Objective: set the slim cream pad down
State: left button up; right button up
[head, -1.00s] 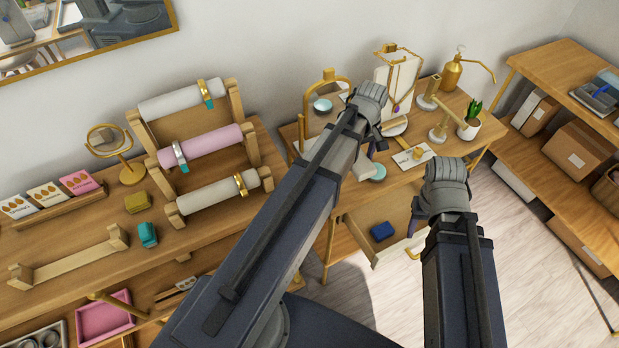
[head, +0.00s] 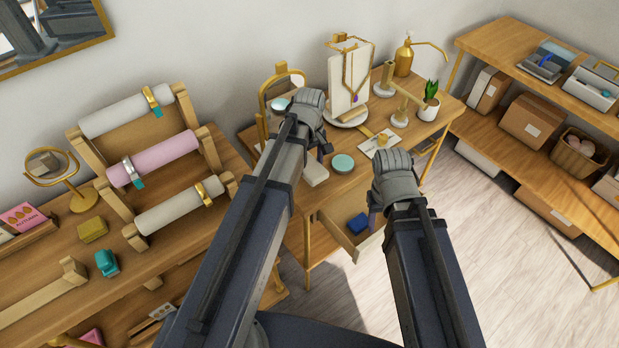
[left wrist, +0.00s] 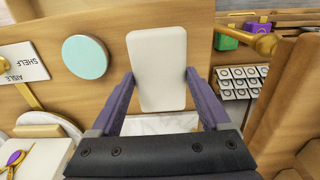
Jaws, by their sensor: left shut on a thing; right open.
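The slim cream pad (head: 315,172) is in my left gripper (head: 322,150), over the front edge of the small table at the middle. In the left wrist view the pad (left wrist: 157,60) sits between the two purple fingers (left wrist: 160,78), which hold it by its long sides. I cannot tell whether its underside touches the tabletop. A round teal disc (head: 343,163) lies just right of the pad, apart from it; it also shows in the left wrist view (left wrist: 85,57). My right gripper (head: 376,195) is open and empty in front of the table.
An open drawer (head: 338,236) below the tabletop holds a blue block (head: 358,223). A necklace stand (head: 348,85), gold mirror (head: 265,110) and potted plant (head: 429,105) stand on the table. A rack of padded rolls (head: 155,160) is at left. Shelves (head: 520,100) stand at right.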

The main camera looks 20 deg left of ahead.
aim_at(310, 166)
pick_arm(q)
jog(key=shift+f, duration=0.1)
notch_tip(310, 166, down, 4)
jog(key=b, duration=0.3)
jog(key=shift+b, duration=0.4)
jog(key=o, duration=1.2)
